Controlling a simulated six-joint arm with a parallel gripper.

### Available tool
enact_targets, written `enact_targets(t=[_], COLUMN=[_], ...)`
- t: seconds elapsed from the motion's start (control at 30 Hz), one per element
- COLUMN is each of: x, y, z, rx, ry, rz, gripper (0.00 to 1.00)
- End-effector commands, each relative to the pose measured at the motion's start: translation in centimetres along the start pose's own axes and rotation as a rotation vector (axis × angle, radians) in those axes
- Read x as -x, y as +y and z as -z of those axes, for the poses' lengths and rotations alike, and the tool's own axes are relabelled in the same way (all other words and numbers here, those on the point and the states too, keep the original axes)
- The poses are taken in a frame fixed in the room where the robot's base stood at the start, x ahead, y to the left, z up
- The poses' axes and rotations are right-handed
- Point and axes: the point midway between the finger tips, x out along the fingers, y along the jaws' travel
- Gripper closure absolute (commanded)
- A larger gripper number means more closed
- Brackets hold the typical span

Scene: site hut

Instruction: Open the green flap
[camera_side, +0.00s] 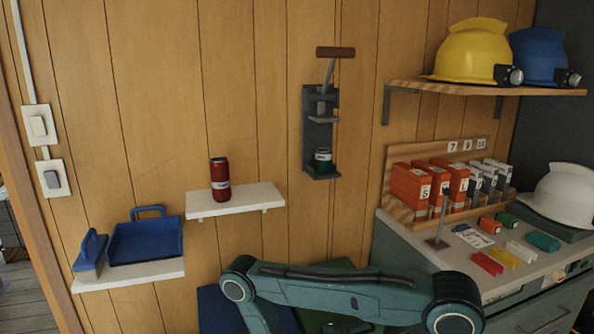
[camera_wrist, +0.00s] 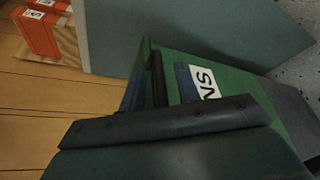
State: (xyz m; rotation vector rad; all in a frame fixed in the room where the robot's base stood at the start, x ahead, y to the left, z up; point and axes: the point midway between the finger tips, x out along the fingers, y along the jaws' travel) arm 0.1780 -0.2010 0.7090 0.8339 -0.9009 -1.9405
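The green flap (camera_wrist: 222,64) fills the middle of the wrist view as a slanted green panel with a white label. A dark bar, apparently its handle (camera_wrist: 157,76), stands at its left side. My gripper (camera_wrist: 161,87) is at this bar, with one bluish finger on each side. A gap shows between the bar and the right finger, so the gripper looks open; contact on the left cannot be told. A dark strip below hides the lower part of the panel. In the side view my arm covers most of the green panel (camera_side: 345,263), and my gripper is hidden.
A blue panel (camera_side: 220,310) is left of the green one. A grey cabinet (camera_side: 400,250) with orange binders (camera_side: 410,185) stands to the right. A white shelf holds a red can (camera_side: 220,180). Above are a wall-mounted press (camera_side: 320,120) and a helmet shelf (camera_side: 430,88).

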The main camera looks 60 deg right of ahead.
Motion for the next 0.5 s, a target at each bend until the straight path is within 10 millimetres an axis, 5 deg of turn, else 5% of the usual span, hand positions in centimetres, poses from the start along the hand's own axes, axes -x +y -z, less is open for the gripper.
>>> enact_targets(t=[0.37, 0.5], x=[-0.39, -0.38], y=[-0.02, -0.02], z=[-0.01, -0.01], rx=[0.001, 0.001], ry=[0.000, 0.000], rz=[0.000, 0.000], gripper=[0.67, 0.91])
